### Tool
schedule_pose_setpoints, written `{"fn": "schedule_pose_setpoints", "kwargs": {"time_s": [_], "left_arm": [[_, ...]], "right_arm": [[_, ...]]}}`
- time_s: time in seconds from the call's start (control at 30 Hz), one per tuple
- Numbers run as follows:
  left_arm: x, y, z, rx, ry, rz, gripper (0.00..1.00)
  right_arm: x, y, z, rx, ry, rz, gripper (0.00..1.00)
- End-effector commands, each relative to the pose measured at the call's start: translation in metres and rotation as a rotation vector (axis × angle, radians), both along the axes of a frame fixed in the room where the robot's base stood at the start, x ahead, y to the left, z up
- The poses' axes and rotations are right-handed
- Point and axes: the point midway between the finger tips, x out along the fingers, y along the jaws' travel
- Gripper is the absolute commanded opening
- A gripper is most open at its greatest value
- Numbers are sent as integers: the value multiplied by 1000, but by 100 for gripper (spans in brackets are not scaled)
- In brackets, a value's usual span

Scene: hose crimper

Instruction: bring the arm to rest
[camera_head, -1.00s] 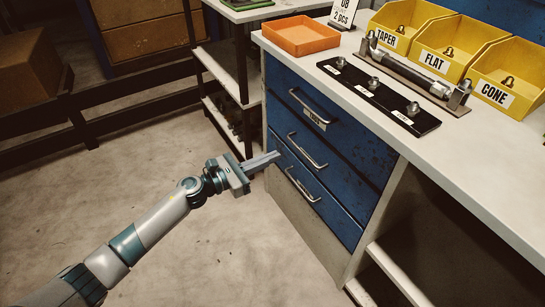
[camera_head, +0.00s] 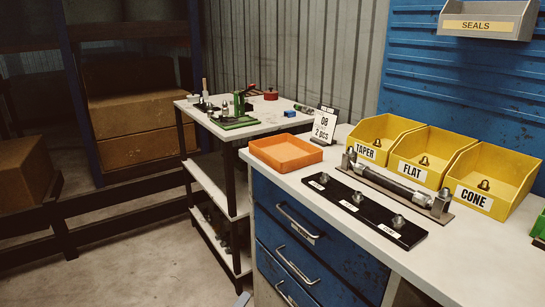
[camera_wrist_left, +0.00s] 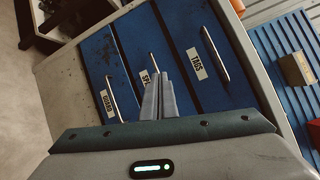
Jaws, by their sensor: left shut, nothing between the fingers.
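My left gripper (camera_wrist_left: 160,95) is shut and empty in the left wrist view. Its two grey fingers lie together in front of the blue drawer cabinet (camera_wrist_left: 205,95), whose drawers carry the labels TAGS and SPA, with a third label hard to read. In the head view only the tip of my left gripper (camera_head: 242,299) shows at the bottom edge, left of the cabinet (camera_head: 318,262). The rest of my left arm is out of that view. My right gripper is not in view.
The workbench top holds an orange tray (camera_head: 286,153), a black strip with fittings (camera_head: 367,208), a hose assembly (camera_head: 400,184) and yellow TAPER (camera_head: 384,140), FLAT (camera_head: 430,157) and CONE (camera_head: 491,180) bins. A side table (camera_head: 262,127) with a green tool stands behind. Open floor (camera_head: 130,270) lies left.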

Motion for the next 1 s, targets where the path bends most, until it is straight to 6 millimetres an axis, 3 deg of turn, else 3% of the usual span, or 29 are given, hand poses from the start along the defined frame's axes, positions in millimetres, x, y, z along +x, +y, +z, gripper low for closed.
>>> {"fn": "schedule_pose_setpoints", "kwargs": {"time_s": [0.17, 0.43, 0.7, 1.0], "left_arm": [[-57, 32, -44, -414, 364, 213, 0], [-171, 66, -107, -969, 854, 571, 0], [-251, 74, -129, -1248, 1101, 806, 0], [-314, 75, -137, -1423, 1262, 992, 0]], "right_arm": [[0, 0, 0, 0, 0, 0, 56], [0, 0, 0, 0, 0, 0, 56], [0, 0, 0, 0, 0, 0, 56], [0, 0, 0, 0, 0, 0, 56]]}}
